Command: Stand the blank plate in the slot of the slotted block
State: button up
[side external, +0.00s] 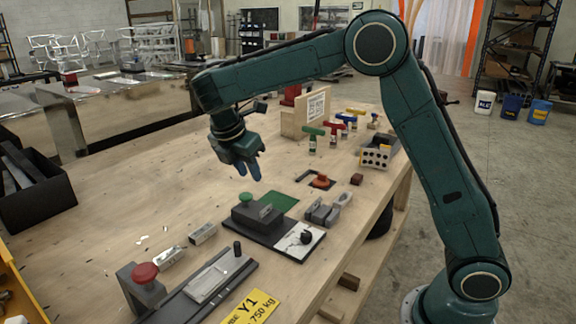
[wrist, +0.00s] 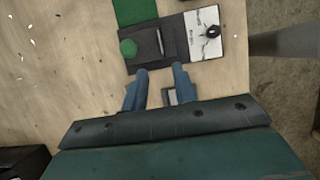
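A thin pale grey piece (side external: 265,210), possibly the blank plate, stands up at a dark block (side external: 246,218) with a green knob. In the wrist view it is a thin grey strip (wrist: 160,42) on that block. A grey block with gaps (side external: 322,213), likely the slotted block, sits to its right. In the wrist view a grey block (wrist: 171,98) is partly hidden by my right finger. My gripper (side external: 250,177), with blue fingers, hangs above the bench. Its fingertips (wrist: 160,70) are apart with nothing held between them.
A white patterned plate (side external: 301,240) with a black knob joins the dark block. A rail fixture (side external: 195,290) with a light plate and red button lies in front. A wooden sign stand (side external: 305,115) and coloured T-handled tools (side external: 313,133) stand behind.

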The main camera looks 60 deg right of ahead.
jog(key=shift+a+r, duration=0.15)
jog(key=shift+r, duration=0.15)
dwell(0.5)
jog(key=s+d+r+m+t+y, duration=0.25)
jog(key=s+r+m, duration=0.6)
jog(key=s, duration=0.45)
jog(key=s+a+f+m+t+y, duration=0.1)
jog(key=s+m, duration=0.3)
jog(key=s, duration=0.4)
jog(key=s+a+f+m+t+y, duration=0.1)
jog(key=s+a+f+m+t, duration=0.1)
jog(key=s+m, duration=0.3)
jog(key=s, duration=0.3)
jog(key=shift+a+f, duration=0.15)
jog(key=shift+f, duration=0.15)
jog(key=shift+m, duration=0.25)
